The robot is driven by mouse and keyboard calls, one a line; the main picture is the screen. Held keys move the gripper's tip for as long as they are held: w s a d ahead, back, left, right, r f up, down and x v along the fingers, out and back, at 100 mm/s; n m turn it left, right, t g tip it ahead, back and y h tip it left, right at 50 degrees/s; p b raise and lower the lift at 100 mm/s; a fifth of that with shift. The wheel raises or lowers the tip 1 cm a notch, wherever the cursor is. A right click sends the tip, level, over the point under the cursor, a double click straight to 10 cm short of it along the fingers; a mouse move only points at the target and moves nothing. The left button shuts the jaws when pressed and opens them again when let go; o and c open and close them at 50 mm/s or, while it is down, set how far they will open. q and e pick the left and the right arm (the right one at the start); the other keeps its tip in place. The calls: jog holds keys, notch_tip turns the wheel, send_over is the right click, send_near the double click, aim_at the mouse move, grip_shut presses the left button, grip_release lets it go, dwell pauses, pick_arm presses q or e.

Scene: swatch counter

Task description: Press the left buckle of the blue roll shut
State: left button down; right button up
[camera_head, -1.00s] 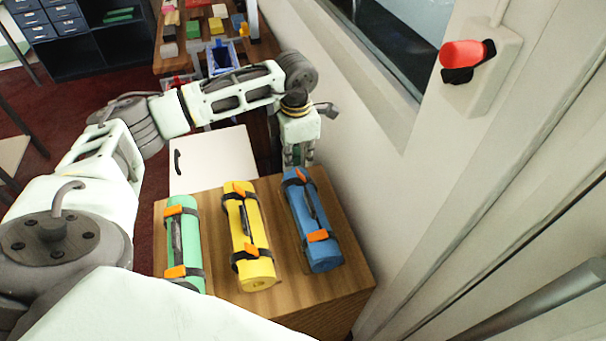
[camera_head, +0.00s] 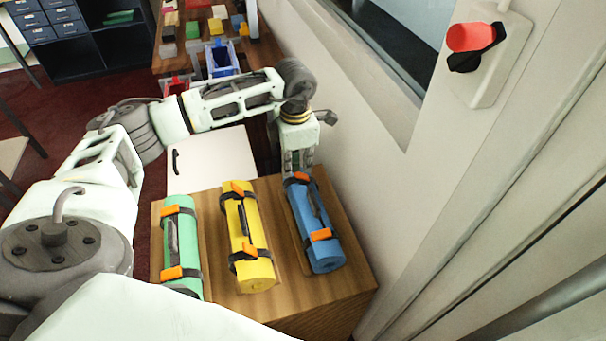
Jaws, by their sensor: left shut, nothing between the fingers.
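The blue roll (camera_head: 322,247) lies on the wooden counter (camera_head: 290,299), the rightmost of three rolls. Dark straps cross it, each with an orange buckle. The far buckle (camera_head: 302,176) is at the end by my left gripper, and the near buckle (camera_head: 321,235) lies across the front part. My left gripper (camera_head: 297,171) points down, shut and empty, its tips at the far buckle. They seem to touch it, but the contact is partly hidden. I cannot tell whether that buckle is fully flat. My right gripper is not in view.
A yellow roll (camera_head: 235,215) and a green roll (camera_head: 182,235) lie to the left, also with orange buckles. The wall (camera_head: 370,150) runs close along the right. A white panel (camera_head: 215,163) and a blue bin (camera_head: 222,60) are behind.

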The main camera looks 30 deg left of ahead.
pick_arm(q)
jog(key=shift+s+a+f+b, duration=0.1)
jog(key=shift+s+f+b, duration=0.05)
jog(key=shift+f+b, duration=0.5)
jog(key=shift+s+a+f+b, duration=0.1)
jog(key=shift+f+b, duration=0.35)
jog(key=shift+f, duration=0.4)
jog(key=shift+r+p, duration=0.6)
jog(key=shift+r, duration=0.2)
jog(key=shift+r+p, duration=1.95)
jog(key=shift+r, duration=1.3)
jog(key=shift+f, duration=0.1)
